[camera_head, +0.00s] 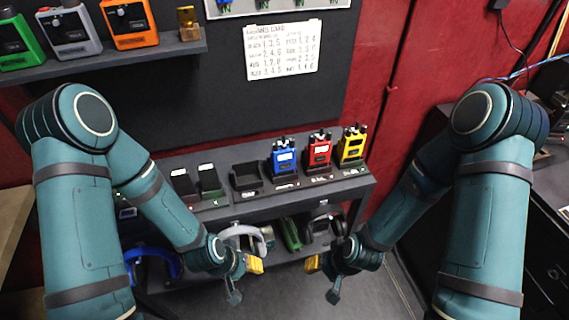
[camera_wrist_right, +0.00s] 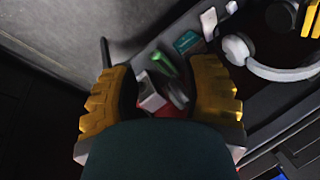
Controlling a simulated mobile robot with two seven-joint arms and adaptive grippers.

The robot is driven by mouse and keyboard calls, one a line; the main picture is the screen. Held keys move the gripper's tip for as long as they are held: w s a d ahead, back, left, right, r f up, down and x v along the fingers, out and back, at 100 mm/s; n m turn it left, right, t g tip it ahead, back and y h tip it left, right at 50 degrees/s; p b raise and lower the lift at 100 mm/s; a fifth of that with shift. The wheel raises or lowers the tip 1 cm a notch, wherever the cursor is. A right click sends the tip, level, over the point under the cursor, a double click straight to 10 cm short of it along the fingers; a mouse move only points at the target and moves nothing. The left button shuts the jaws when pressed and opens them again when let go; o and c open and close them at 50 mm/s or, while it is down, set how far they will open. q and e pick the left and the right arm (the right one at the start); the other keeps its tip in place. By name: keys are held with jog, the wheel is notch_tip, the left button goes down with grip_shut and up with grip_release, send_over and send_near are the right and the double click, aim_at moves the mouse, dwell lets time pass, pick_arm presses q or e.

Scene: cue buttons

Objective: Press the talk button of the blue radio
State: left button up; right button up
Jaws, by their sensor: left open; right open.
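The blue radio (camera_head: 284,158) stands upright in a dock on the dark shelf, left of a red radio (camera_head: 319,150) and a yellow radio (camera_head: 352,145). A pale label shows on its front; its talk button is too small to make out. My left gripper (camera_head: 245,277) is in front of and below the shelf, left of the blue radio, open and empty. My right gripper (camera_head: 323,275) is below the shelf too, to the right of the left one. Its yellow fingers show apart in the right wrist view (camera_wrist_right: 165,95), with nothing held between them.
The dark shelf (camera_head: 230,209) has empty docks left of the blue radio. Headphones (camera_head: 325,222) and a green item (camera_head: 291,234) sit on the level below. A printed card (camera_head: 283,49) hangs on the wall. An upper shelf (camera_head: 150,50) holds green, grey and orange radios.

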jog(key=shift+c, duration=0.4)
grip_shut()
dwell(1.0)
